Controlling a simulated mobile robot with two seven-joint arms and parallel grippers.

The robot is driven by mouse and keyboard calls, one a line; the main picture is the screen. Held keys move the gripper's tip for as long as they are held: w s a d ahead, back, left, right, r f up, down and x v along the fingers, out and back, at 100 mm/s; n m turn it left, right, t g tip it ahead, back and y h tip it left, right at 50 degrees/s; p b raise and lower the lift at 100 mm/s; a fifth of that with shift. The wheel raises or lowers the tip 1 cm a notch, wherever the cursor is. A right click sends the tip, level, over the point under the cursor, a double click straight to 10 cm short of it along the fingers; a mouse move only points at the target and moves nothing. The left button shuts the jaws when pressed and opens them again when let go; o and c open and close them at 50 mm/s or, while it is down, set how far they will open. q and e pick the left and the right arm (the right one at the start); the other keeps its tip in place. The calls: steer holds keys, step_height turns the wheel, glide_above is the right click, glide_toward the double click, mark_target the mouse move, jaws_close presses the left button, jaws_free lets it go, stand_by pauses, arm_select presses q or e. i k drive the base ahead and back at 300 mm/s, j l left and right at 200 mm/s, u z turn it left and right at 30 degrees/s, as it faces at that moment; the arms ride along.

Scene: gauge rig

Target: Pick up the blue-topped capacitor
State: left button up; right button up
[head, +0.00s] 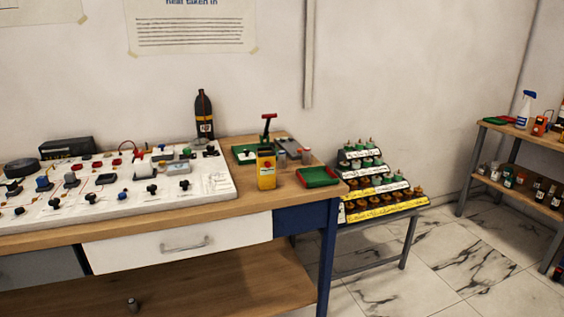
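A white component board (215,190) lies on the wooden workbench (262,203) at the left of the head view. Several small parts stand on it. A smaller blue part (122,195) sits near the board's front. I cannot tell from this distance which of these is the blue-topped capacitor. Neither of my grippers is in view.
A yellow meter (266,168), a red-and-green tray (317,177) and a dark bottle (204,115) stand on the bench. A tiered rack (378,190) of parts stands right of it, shelves (500,131) further right. Marble floor (465,262) between is clear.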

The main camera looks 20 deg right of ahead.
mark_target(281, 154)
steer(key=i+l+u, duration=0.15)
steer(key=l, duration=0.2)
steer(key=i+l+u, duration=0.1)
steer(key=i+l, duration=0.15)
steer(key=i+l+u, duration=0.15)
steer(key=l, duration=0.3)
steer(key=i+l+u, duration=0.1)
steer(key=l, duration=0.3)
steer(key=i, duration=0.1)
